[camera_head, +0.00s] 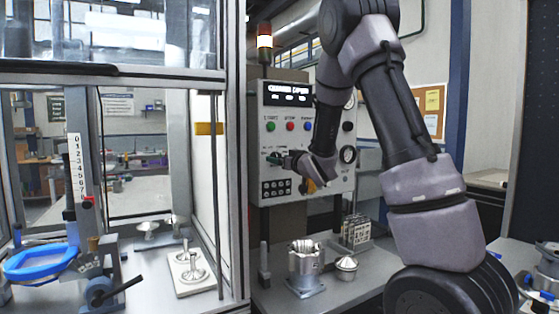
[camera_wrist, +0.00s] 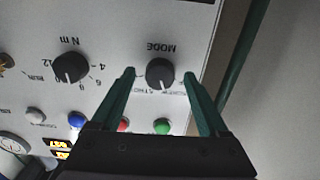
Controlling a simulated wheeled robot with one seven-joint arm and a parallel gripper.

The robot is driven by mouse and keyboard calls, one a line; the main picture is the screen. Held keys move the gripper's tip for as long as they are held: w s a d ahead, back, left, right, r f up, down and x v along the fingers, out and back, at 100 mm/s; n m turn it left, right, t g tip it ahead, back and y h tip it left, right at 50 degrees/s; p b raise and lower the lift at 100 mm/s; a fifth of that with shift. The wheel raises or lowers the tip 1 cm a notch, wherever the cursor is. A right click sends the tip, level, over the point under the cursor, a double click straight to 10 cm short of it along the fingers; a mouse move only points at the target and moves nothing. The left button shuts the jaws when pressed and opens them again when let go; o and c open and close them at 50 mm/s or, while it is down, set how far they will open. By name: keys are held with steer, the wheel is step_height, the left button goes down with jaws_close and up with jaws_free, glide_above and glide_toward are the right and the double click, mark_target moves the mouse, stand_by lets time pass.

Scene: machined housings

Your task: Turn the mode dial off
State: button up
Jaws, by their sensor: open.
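The mode dial (camera_wrist: 160,73) is a round black knob under the word MODE on a pale panel, which shows upside down in the wrist view. My gripper (camera_wrist: 160,75) has two green fingers, open, one on each side of the dial. A small gap seems to show between the dial and each finger; I cannot tell how deep the fingertips reach. In the head view my gripper (camera_head: 274,157) is at the control panel (camera_head: 335,188), and the dial is hidden there. The dial's position is hard to read; small lettering beside it is partly covered.
A second black knob (camera_wrist: 70,68), marked N m, sits beside the dial. Green (camera_wrist: 162,126), red (camera_wrist: 123,124) and blue (camera_wrist: 77,119) buttons lie near the fingers. A metal housing (camera_head: 305,266) stands on the bench below the panel. A glazed enclosure frame (camera_head: 236,150) stands left.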

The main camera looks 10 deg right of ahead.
steer(key=shift+w, duration=0.3)
jaws_close()
steer(key=shift+n, duration=4.4)
